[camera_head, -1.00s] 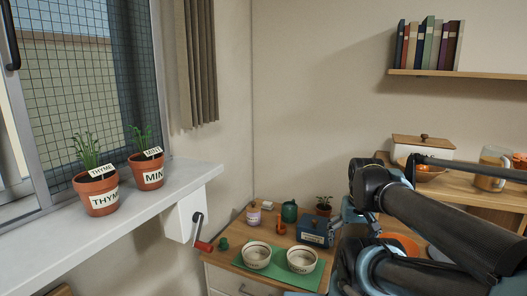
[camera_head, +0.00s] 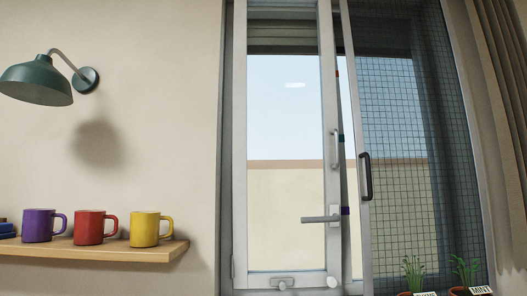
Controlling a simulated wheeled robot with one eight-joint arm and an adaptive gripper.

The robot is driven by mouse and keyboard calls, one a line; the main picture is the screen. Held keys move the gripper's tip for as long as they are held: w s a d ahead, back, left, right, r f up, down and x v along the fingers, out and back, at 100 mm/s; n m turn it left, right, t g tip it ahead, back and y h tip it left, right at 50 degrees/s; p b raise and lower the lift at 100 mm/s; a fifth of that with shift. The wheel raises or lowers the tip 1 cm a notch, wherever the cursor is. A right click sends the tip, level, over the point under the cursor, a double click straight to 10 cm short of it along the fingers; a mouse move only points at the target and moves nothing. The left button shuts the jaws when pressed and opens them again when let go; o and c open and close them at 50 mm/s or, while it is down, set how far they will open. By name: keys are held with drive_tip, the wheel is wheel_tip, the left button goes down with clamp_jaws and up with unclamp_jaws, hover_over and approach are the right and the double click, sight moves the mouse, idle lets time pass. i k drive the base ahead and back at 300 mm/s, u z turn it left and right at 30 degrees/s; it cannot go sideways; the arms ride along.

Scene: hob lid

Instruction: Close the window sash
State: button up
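The window sash (camera_head: 328,100) is a tall white-framed pane in the middle of the head view. A grey lever handle (camera_head: 320,219) sticks out sideways low on its right side, with an upright grip (camera_head: 334,148) above it. A small latch-like fitting (camera_head: 283,283) sits at its bottom edge. To its right is a sliding mesh screen (camera_head: 405,150) with a black handle (camera_head: 366,177). A narrow strip with coloured bands shows between sash and screen. I cannot tell for certain how far the sash stands open. My gripper is not in view.
Potted thyme (camera_head: 413,275) and mint (camera_head: 466,270) stand at the bottom right, before the screen. A wooden shelf (camera_head: 100,250) with purple, red and yellow mugs is on the left wall, below a green wall lamp (camera_head: 38,82). A curtain (camera_head: 498,75) hangs at right.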

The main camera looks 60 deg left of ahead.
sight(244, 279)
drive_tip(key=u, duration=2.6)
drive_tip(key=k, duration=0.3)
drive_tip(key=z, duration=0.1)
drive_tip(key=i, duration=0.3)
